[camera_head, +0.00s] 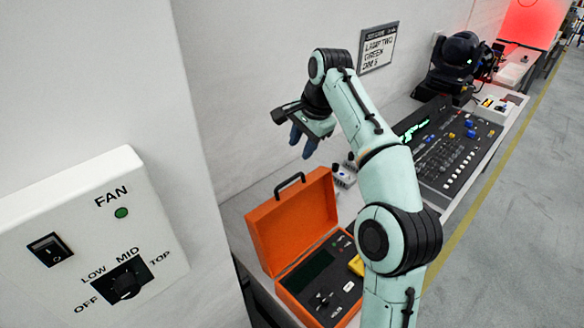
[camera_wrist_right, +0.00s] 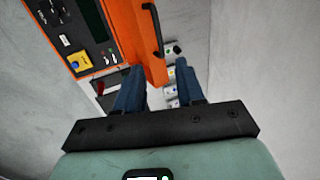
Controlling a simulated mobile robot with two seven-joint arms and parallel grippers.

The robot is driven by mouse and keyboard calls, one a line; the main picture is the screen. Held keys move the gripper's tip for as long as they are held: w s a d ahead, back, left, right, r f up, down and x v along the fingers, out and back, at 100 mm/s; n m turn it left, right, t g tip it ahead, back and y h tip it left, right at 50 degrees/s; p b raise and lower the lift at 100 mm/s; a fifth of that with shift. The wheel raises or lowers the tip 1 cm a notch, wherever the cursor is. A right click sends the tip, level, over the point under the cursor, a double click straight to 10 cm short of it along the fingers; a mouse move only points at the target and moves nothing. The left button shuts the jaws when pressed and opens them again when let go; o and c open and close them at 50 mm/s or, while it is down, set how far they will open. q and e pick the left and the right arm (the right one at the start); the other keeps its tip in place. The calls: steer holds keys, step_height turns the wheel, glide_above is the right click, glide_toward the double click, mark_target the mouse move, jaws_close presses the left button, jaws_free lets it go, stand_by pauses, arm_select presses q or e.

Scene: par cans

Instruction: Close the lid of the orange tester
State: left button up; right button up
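The orange tester (camera_head: 297,310) sits on the bench with its lid (camera_head: 292,222) standing up and open, a dark handle on the lid's top edge. Its black panel has a dark screen, a knob and a yellow part. My right gripper (camera_head: 304,150) is above and behind the lid, apart from it in the head view. In the right wrist view, the lid (camera_wrist_right: 150,62) shows edge-on beyond the blue fingers of my right gripper (camera_wrist_right: 162,82). The fingers are spread with nothing between them. My left gripper is not in view.
A white FAN panel (camera_head: 75,225) on a wall fills the left. Small white boxes (camera_head: 344,176) stand behind the tester. A mixing console (camera_head: 450,145) and a black lamp head (camera_head: 458,58) stand farther right on the bench. The grey floor at right is clear.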

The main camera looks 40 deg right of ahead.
mark_target(289, 180)
steer(key=x, duration=0.4)
steer(key=b+x, duration=0.1)
steer(key=x, duration=0.6)
steer(key=shift+s+f, duration=0.25)
steer(key=shift+f, duration=0.15)
steer(key=shift+w+f+b, duration=0.3)
steer(key=shift+w+f, duration=0.15)
steer(key=shift+f, duration=0.15)
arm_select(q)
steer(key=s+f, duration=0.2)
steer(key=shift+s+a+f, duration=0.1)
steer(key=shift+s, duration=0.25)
arm_select(e)
jaws_close()
